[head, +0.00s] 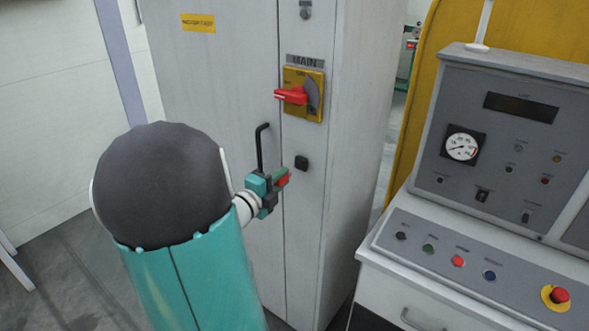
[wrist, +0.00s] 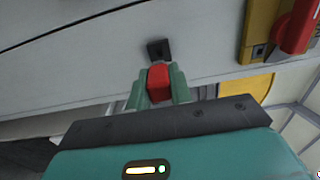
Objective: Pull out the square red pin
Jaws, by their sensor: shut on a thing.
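My gripper (head: 268,186) is in front of the grey cabinet, just left of and below a black square socket (head: 301,163). It is shut on the square red pin (head: 283,180). In the wrist view the red pin (wrist: 159,83) sits between the two teal fingers of my gripper (wrist: 159,88). The black square socket (wrist: 160,49) is just beyond the pin there, and its dark opening shows. The pin appears to be out of the socket, with a small gap between them.
A red rotary switch (head: 291,95) on a yellow plate is above the socket. A black door handle (head: 261,147) is close to my gripper on the left. A control console (head: 405,232) with buttons and a gauge stands at the right.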

